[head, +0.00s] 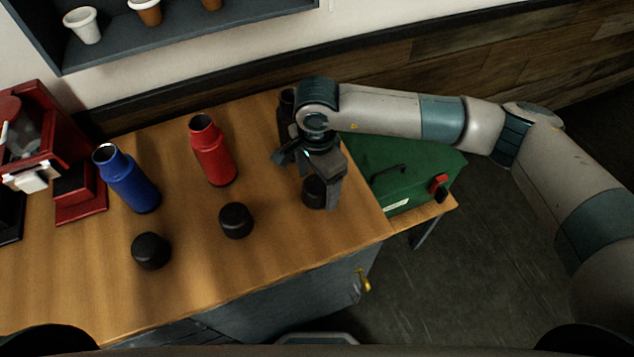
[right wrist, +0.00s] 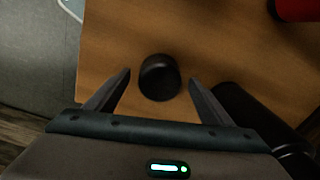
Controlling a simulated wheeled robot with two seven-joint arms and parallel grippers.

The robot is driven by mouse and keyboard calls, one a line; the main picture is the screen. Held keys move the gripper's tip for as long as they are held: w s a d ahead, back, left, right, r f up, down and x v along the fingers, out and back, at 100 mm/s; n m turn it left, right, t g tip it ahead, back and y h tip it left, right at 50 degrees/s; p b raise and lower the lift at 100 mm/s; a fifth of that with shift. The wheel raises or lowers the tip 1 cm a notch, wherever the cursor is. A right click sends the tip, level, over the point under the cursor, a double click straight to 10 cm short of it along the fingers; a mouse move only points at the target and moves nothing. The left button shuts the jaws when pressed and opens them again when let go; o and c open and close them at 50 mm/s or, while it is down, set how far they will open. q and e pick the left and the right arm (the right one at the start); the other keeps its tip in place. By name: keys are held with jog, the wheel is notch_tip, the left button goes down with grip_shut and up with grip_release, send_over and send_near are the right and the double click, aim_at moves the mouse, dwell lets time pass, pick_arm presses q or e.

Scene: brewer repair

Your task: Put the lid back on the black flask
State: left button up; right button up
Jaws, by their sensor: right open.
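The black flask (head: 286,104) stands at the back right of the wooden counter, mostly hidden behind my right arm. Its dark body (right wrist: 252,112) also shows at the lower right of the right wrist view, beside my gripper. A black lid (head: 313,193) sits on the counter near its right edge, in front of the flask. My right gripper (head: 317,172) is above this lid, pointing down. In the right wrist view the lid (right wrist: 159,78) lies between the open, spread fingers, with a gap on each side. My left gripper is not in view.
A red flask (head: 212,152) and a blue flask (head: 128,180) stand open to the left. Two more black lids (head: 236,220) (head: 151,251) lie in front of them. A red brewer (head: 40,135) is at far left, a green case (head: 405,170) at right.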

jog(key=shift+f, duration=0.8)
jog(key=shift+c, duration=0.3)
jog(key=c, duration=1.1)
jog(key=shift+o, duration=0.2)
jog(key=shift+r, duration=0.15)
jog(key=shift+r+b, duration=0.5)
jog(key=shift+r, duration=0.05)
notch_tip(320, 180, up, 2)
jog(key=shift+r+b, duration=0.1)
jog(key=shift+b, duration=0.75)
jog(key=d+r+b, duration=0.2)
jog(key=d+r, duration=0.1)
jog(key=d, duration=0.3)
jog(key=s+d+r+b, duration=0.1)
jog(key=d+r+b, duration=0.2)
jog(key=d+r, duration=0.1)
jog(key=shift+d+r, duration=0.25)
jog(key=shift+d, duration=0.6)
